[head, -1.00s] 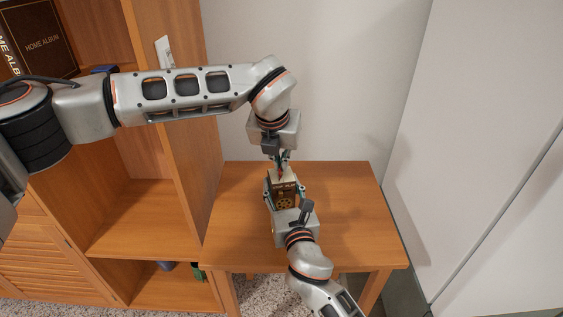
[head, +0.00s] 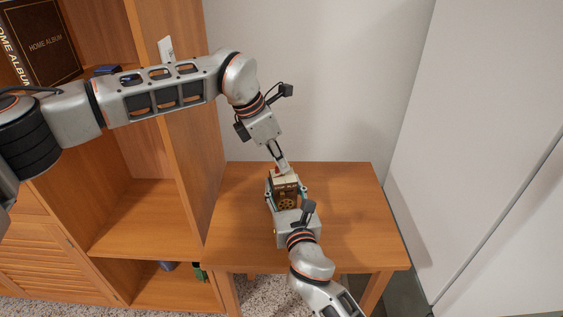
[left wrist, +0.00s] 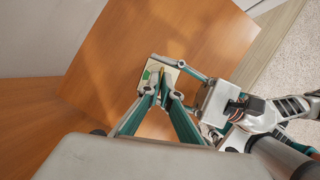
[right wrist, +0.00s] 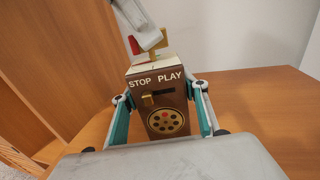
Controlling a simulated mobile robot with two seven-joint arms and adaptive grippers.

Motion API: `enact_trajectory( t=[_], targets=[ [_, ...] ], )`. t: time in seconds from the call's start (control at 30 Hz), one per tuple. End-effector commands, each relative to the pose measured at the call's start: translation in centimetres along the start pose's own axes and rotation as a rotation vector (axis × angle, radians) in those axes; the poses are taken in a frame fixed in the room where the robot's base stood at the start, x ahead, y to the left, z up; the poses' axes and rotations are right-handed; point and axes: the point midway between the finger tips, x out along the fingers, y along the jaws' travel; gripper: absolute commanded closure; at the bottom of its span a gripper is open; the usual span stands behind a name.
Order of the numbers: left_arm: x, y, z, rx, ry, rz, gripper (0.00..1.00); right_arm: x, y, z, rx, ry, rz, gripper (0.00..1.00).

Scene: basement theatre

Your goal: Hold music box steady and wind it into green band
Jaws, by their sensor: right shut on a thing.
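The music box (head: 286,189) stands on the small wooden table, with a dark front and a pale top. In the right wrist view its front (right wrist: 166,108) reads STOP PLAY above a slider and a round gold grille. My right gripper (right wrist: 163,103) is shut on the box, one finger on each side. My left gripper (left wrist: 164,82) reaches down onto the box top, its fingers close together at the gold key (right wrist: 153,57). I cannot tell whether they grip it. A green patch (left wrist: 146,74) and a red part (right wrist: 134,45) show at the top.
The wooden table (head: 350,210) is clear around the box. A shelf unit (head: 180,140) with albums (head: 45,45) stands close on the left. A wall is behind, and a white panel (head: 480,130) on the right.

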Motion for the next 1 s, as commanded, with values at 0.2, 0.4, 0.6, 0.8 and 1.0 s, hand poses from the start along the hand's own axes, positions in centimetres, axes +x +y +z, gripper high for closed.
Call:
enact_trajectory(
  t=[0.2,0.4,0.6,0.8,1.0],
  targets=[
    [0.07,0.19,-0.01,0.186,0.003,-0.079,1.0,0.0,-0.02,-0.04,-0.001,0.001,0.0,0.87],
    [0.12,0.28,0.05,0.363,0.003,-0.151,1.0,0.0,-0.02,-0.04,-0.001,0.0,-0.001,0.87],
    [0.16,0.4,0.11,0.533,0.005,-0.221,1.0,0.0,-0.03,-0.04,-0.001,0.0,-0.001,0.87],
    [0.2,0.47,0.13,0.66,0.006,-0.273,1.0,0.0,-0.04,-0.03,-0.001,0.0,-0.001,0.87],
    [0.31,0.61,0.07,0.753,0.009,-0.311,1.0,0.0,-0.04,-0.03,-0.001,0.0,-0.001,0.87]
  ],
)
